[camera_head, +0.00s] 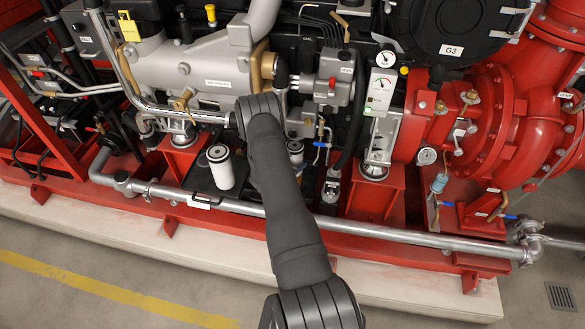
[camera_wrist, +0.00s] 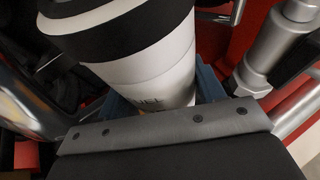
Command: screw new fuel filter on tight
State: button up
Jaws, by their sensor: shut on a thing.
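A white filter (camera_wrist: 160,72) with a black end and partly hidden lettering fills the upper middle of the wrist view. My gripper (camera_wrist: 166,98) is shut on it, with blue jaw parts showing at both sides of its white body. In the head view my arm hides the gripper. A white filter with a dark top (camera_head: 295,147) shows just right of my arm, under the engine; I cannot tell if it is the held one. Another white filter with a black top (camera_head: 221,168) stands upright left of my arm. The joint at the held filter's end is not visible.
A silver pipe (camera_head: 400,236) runs along the front of the red base. A grey cylindrical fitting (camera_wrist: 272,48) is close to the right of the held filter. A silver hose (camera_head: 165,110) and the grey engine housing (camera_head: 195,70) are near my wrist.

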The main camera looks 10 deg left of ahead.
jog(key=shift+w+r, duration=0.35)
jog(key=shift+w, duration=0.25)
jog(key=shift+w+r, duration=0.3)
jog(key=shift+w, duration=0.35)
jog(key=shift+w+r, duration=0.35)
jog(key=shift+w, duration=0.25)
jog(key=shift+r, duration=0.35)
dwell(1.1)
